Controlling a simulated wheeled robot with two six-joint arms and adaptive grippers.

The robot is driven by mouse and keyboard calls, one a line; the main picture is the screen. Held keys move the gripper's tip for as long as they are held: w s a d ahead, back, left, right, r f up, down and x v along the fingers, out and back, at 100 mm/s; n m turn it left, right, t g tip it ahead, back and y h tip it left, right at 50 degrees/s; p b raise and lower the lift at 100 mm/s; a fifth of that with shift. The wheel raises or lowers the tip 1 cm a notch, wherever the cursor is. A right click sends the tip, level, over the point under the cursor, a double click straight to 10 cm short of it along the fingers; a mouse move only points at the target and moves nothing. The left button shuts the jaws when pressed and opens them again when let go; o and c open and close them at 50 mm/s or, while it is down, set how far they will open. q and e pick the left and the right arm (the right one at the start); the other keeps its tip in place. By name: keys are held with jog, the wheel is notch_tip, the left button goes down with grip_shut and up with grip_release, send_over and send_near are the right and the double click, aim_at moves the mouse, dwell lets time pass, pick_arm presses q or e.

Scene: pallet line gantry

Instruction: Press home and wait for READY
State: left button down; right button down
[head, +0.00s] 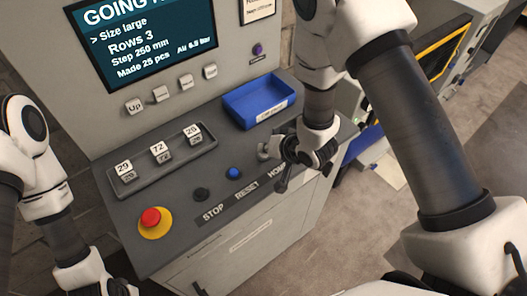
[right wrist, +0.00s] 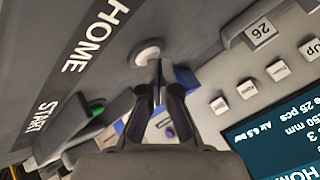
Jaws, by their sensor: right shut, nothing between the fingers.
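The white HOME button (right wrist: 148,52) sits beside the HOME label (right wrist: 95,35) in the right wrist view. The closed fingertips of my right gripper (right wrist: 157,66) are at its edge, seemingly touching it; I cannot tell whether it is pressed in. In the head view my right gripper (head: 279,155) is over the HOME end of the grey console (head: 180,225), partly hiding the button. The screen (head: 150,40) shows a heading starting "GOING", the rest hidden by the frame edge, above size, rows and step lines. My left gripper (head: 120,288) is barely visible at the bottom left.
A red emergency stop (head: 151,217), a black STOP button (head: 201,194) and a blue RESET button (head: 234,172) line the console. A blue tray (head: 245,110) and number blocks (head: 161,152) lie behind. A green START button (right wrist: 97,108) is close by.

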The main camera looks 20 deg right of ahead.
jog(key=shift+r+p, duration=0.8)
jog(key=shift+r, duration=0.1)
notch_tip(320, 180, up, 5)
jog(key=p, duration=0.4)
jog(key=shift+p, duration=0.35)
jog(key=shift+f, duration=0.1)
